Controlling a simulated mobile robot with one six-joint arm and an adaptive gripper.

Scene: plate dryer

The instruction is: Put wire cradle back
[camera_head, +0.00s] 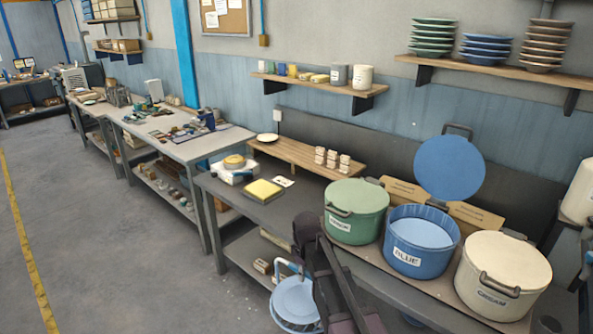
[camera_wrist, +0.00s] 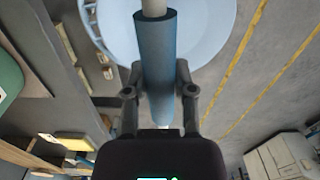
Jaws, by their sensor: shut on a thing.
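The wire cradle (camera_head: 284,263) hangs at the bottom of the head view, in front of the bench edge, with a pale blue round dish (camera_head: 294,300) in it. In the wrist view my gripper (camera_wrist: 159,100) is shut on the cradle's thick blue handle (camera_wrist: 155,55). The pale blue dish (camera_wrist: 215,25) and part of the wire (camera_wrist: 88,22) show beyond the handle. In the head view my dark arm hides the gripping point. The blue tub (camera_head: 405,262) stands open with pale blue liquid inside, its round lid (camera_head: 450,168) raised behind it.
A lidded green tub (camera_head: 356,212) and a lidded cream tub (camera_head: 503,272) flank the blue one on the bench (camera_head: 240,200). A yellow sponge-like block (camera_head: 262,190) lies left. A wooden riser (camera_head: 300,153) carries small blocks. The floor (camera_head: 120,260) at left is clear.

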